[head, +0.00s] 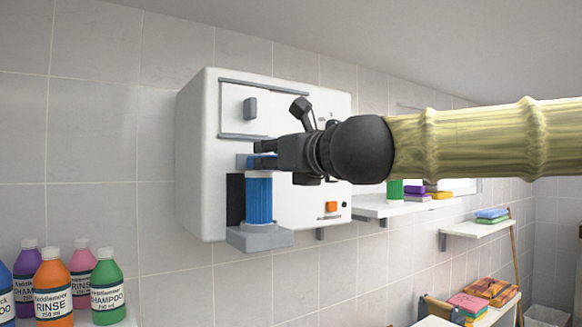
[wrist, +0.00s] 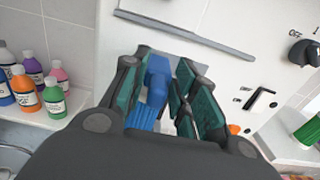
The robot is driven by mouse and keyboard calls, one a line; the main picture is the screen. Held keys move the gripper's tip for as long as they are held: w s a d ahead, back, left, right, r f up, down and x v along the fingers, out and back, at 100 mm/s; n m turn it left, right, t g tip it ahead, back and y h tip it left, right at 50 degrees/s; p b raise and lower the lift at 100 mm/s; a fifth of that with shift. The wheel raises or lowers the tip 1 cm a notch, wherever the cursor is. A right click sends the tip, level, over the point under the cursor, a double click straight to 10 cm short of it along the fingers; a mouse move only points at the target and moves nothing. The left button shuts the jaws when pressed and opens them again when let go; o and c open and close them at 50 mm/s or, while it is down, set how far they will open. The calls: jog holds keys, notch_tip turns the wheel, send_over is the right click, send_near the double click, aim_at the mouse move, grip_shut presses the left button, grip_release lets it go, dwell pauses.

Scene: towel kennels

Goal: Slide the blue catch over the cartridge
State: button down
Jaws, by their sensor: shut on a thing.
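A blue pleated cartridge (head: 258,200) stands upright at the lower left front of a white wall unit (head: 205,150), on a grey ledge (head: 262,238). My gripper (head: 266,155) reaches in from the right at that height. In the wrist view the blue catch (wrist: 157,80) lies between my gripper's fingers (wrist: 155,92), and the gripper is shut on it. The cartridge (wrist: 142,119) shows just below the catch. Whether the catch sits fully over the cartridge cannot be told.
The unit has a panel with a grey handle (head: 250,108) above the catch and an orange switch (head: 331,207) at lower right. Several bottles (head: 52,290) stand on a shelf at lower left. A shelf (head: 395,208) with a green cartridge (head: 395,189) is at right.

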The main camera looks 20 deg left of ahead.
jog(key=shift+s+a, duration=0.2)
jog(key=shift+s, duration=0.1)
jog(key=c, duration=1.4)
grip_release()
jog(key=shift+s, duration=0.1)
jog(key=shift+a, duration=0.1)
jog(key=shift+s+d, duration=0.2)
jog(key=shift+d, duration=0.15)
jog(key=v, duration=1.1)
jog(key=shift+s+d, duration=0.1)
jog(key=shift+s, duration=0.1)
